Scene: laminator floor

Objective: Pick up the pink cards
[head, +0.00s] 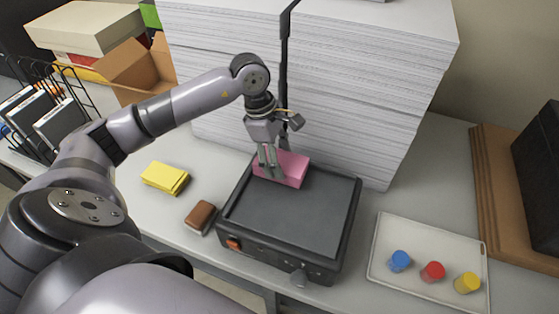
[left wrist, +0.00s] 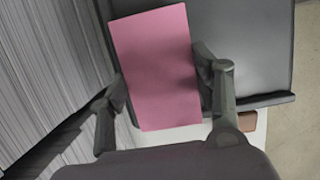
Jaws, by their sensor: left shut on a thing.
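The pink cards (head: 292,169) form a small stack at the back left of the black laminator (head: 296,212) in the head view. My left gripper (head: 270,170) comes down from above and is shut on them. In the left wrist view the pink cards (left wrist: 156,68) sit between the two fingers (left wrist: 160,98), one finger on each side. Whether the cards touch the laminator top or hang just above it, I cannot tell. My right gripper is out of view.
Tall paper stacks (head: 370,80) stand close behind. Yellow cards (head: 163,177) and a brown block (head: 200,216) lie left of the laminator. A white tray (head: 403,232) with blue, red and yellow pots lies right. Cardboard boxes (head: 135,68) stand back left.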

